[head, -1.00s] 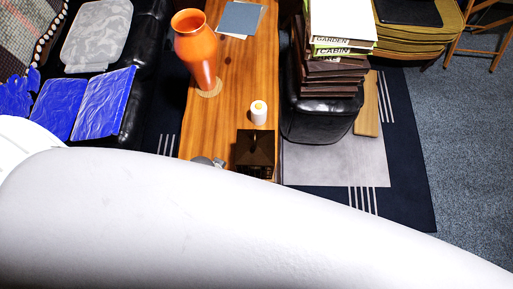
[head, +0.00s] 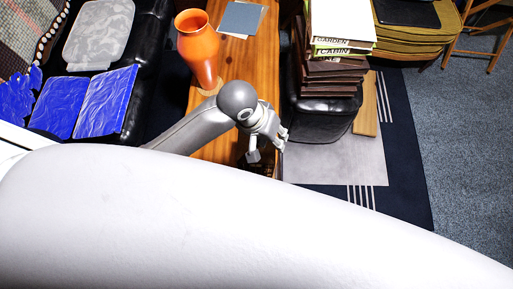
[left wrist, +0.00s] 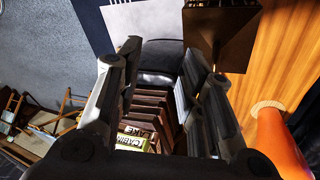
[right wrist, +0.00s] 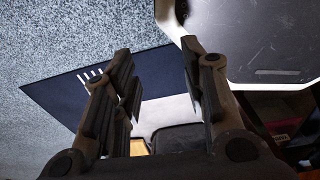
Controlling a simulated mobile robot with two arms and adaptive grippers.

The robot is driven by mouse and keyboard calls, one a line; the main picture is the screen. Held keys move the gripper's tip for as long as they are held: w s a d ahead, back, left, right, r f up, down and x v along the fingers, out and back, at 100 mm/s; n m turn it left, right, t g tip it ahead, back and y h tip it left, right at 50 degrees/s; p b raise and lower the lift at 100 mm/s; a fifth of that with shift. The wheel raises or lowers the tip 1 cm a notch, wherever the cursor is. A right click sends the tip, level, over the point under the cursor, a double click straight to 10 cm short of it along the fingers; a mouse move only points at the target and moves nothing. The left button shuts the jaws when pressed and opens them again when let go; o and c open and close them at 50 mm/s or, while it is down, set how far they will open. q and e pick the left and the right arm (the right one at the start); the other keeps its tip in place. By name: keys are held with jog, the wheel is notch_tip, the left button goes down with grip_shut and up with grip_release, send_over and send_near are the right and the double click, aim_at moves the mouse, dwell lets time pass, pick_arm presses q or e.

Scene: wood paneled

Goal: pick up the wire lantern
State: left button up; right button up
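The wire lantern (head: 242,146) is a dark box-like shape at the near end of the wooden table. In the head view my left gripper and arm hide most of it. In the left wrist view its brown, flared body (left wrist: 225,22) shows at the top, just beyond and right of the right-hand finger. My left gripper (head: 268,150) is over the table's right edge beside the lantern. Its fingers (left wrist: 160,60) are apart, with nothing held between them. My right gripper (right wrist: 157,60) is open and empty above the floor and rug; the lantern does not show there.
An orange vase (head: 199,50) stands farther back on the wooden table (head: 263,60). A black chair (head: 322,118) with a stack of books (head: 335,65) stands close on the right. Blue cushions (head: 105,100) lie on the left sofa. The grey rug (head: 340,165) is clear.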

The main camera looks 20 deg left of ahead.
pick_arm(q)
jog(key=w+a+n+y, duration=0.1)
jog(key=w+a+n+g+y, duration=0.1)
jog(key=a, duration=0.1)
jog(key=w+a+n+g+y, duration=0.1)
jog(key=a, duration=0.1)
jog(key=shift+w+a+r+n, duration=0.15)
jog(key=shift+w+r+n, duration=0.05)
jog(key=shift+w+n, duration=0.2)
notch_tip(320, 180, down, 4)
jog(key=shift+r, duration=0.1)
jog(key=shift+a+f, duration=0.1)
jog(key=shift+f, duration=3)
pick_arm(e)
jog(key=shift+s+a+f, duration=0.1)
jog(key=shift+s+a, duration=0.1)
jog(key=shift+s, duration=0.5)
pick_arm(q)
jog(key=shift+c, duration=0.2)
jog(key=c, duration=0.7)
grip_shut()
pick_arm(e)
jog(key=shift+d, duration=0.1)
